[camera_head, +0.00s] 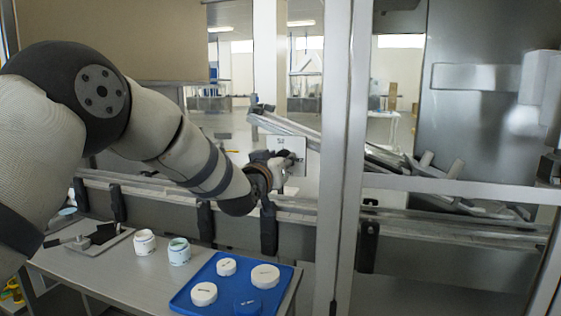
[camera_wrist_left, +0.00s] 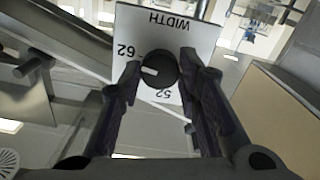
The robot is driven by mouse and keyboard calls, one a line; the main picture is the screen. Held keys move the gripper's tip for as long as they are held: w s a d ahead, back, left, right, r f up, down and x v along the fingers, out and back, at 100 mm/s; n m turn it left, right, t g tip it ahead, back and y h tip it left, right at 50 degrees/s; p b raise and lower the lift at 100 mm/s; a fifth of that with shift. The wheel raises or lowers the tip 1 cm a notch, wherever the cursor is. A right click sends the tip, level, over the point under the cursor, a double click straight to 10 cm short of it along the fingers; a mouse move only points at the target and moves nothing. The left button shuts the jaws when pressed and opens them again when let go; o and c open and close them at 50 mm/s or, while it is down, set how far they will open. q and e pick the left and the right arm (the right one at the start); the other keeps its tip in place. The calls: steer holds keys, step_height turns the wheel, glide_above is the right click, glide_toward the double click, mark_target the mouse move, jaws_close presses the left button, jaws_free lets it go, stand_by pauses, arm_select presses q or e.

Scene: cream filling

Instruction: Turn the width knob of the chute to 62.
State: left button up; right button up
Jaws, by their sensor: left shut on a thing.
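The white WIDTH plate (camera_wrist_left: 185,28) carries a round black knob (camera_wrist_left: 160,68) with a white pointer mark. In the left wrist view the plate appears upside down, with 62 on the left and 52 below. The pointer aims left, between the two numbers and a little below the 62 tick. My left gripper (camera_wrist_left: 160,72) is shut on the knob, one finger on each side. In the head view, my left gripper (camera_head: 283,163) is at the small plate (camera_head: 299,148), and its fingers hide the knob. My right gripper is not in view.
The metal chute (camera_head: 285,124) slopes behind the plate. A metal post (camera_head: 342,150) stands close to its right, and a rail (camera_head: 300,212) runs below. On the table (camera_head: 75,262) are a blue tray (camera_head: 185,303) with several lids and two white jars (camera_head: 145,243).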

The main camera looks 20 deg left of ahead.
arm_select(q)
steer(key=shift+r, duration=0.1)
stand_by(0.3)
steer(key=o, duration=1.1)
steer(key=shift+o, duration=0.2)
steer(key=s, duration=1.2)
steer(key=shift+a, duration=0.25)
